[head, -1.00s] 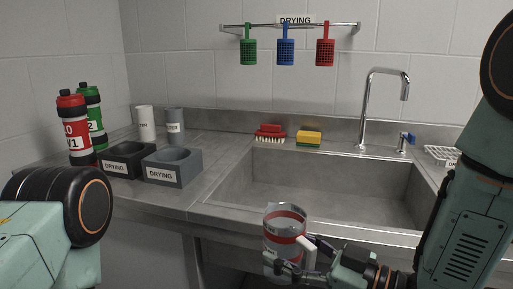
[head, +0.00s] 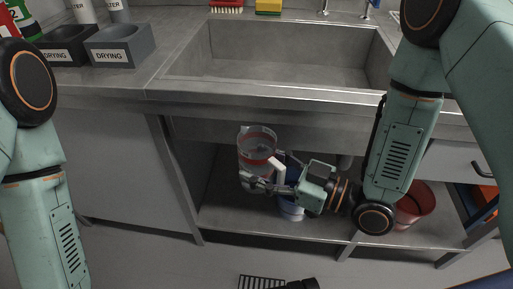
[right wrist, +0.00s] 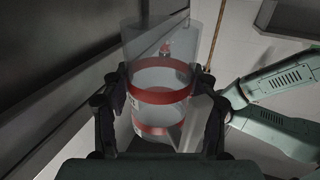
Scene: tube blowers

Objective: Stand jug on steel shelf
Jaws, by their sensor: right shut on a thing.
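A clear jug (head: 257,146) with red bands and a white handle is in front of the open space under the sink. My right gripper (head: 262,184) is shut on it and holds it roughly upright. In the right wrist view the jug (right wrist: 160,78) sits between the two dark fingers (right wrist: 160,100). The grey steel shelf (head: 238,213) runs low under the sink, below the jug in the picture; a gap between jug and shelf cannot be judged exactly. My left arm shows at the left edge, but its gripper is out of view.
On the shelf, a blue-and-white bucket (head: 291,209) is partly hidden behind my right gripper, and a red bucket (head: 416,204) stands at the right. The sink front edge (head: 270,97) overhangs the opening. The shelf's left part looks bare. A floor grate (head: 262,282) lies in front.

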